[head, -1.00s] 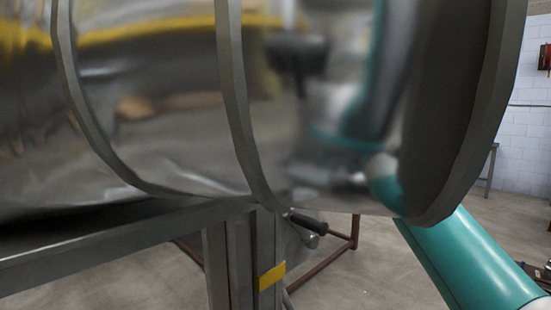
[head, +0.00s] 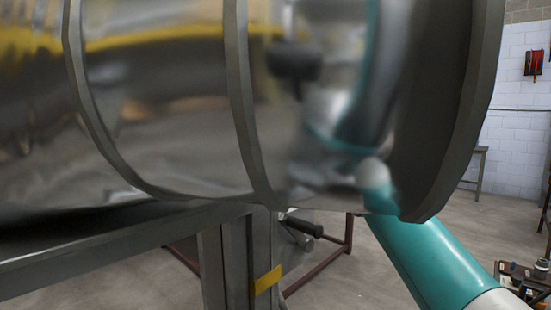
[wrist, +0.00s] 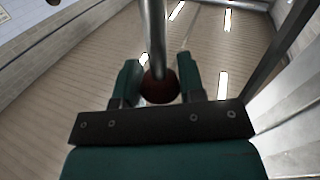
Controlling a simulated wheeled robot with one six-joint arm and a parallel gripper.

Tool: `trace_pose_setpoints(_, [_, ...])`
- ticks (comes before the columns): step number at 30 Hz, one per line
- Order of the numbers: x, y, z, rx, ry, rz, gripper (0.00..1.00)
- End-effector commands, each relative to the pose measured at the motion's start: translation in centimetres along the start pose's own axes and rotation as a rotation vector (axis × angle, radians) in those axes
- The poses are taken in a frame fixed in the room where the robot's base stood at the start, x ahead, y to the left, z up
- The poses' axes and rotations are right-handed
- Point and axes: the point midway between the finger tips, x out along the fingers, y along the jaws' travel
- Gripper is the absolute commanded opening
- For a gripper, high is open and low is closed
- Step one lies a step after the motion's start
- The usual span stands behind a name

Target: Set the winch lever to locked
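In the wrist view a metal rod with a dark red ball knob (wrist: 160,86) comes down from the top; I take it for the winch lever. My gripper (wrist: 158,68) has its two teal fingers on either side of the knob, close to it. I cannot tell whether they press on it or stand just clear. In the head view my gripper and the red knob are hidden behind the large shiny duct (head: 160,130). Any locked marking is not visible.
A grey steel frame (head: 110,243) carries the duct, with a yellow label (head: 267,281) on its post. A black-handled crank (head: 304,227) sticks out below the duct. A dark red floor frame (head: 335,255) stands behind. A red wall box (head: 533,62) hangs at the right.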

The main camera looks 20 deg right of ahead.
Motion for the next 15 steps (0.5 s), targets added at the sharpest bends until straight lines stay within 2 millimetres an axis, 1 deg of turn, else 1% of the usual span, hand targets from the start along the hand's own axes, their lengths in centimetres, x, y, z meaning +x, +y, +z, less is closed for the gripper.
trace_pose_setpoints(1, [0.11, -0.79, 0.44, 0.004, -0.007, -0.016, 0.46])
trace_pose_setpoints(3, [0.1, -0.69, 0.44, 0.004, -0.007, -0.014, 0.61])
trace_pose_setpoints(8, [0.01, -0.21, 0.35, 0.003, -0.006, -0.006, 0.61])
trace_pose_setpoints(15, [-0.29, -0.15, 0.51, 0.001, -0.004, -0.004, 0.61])
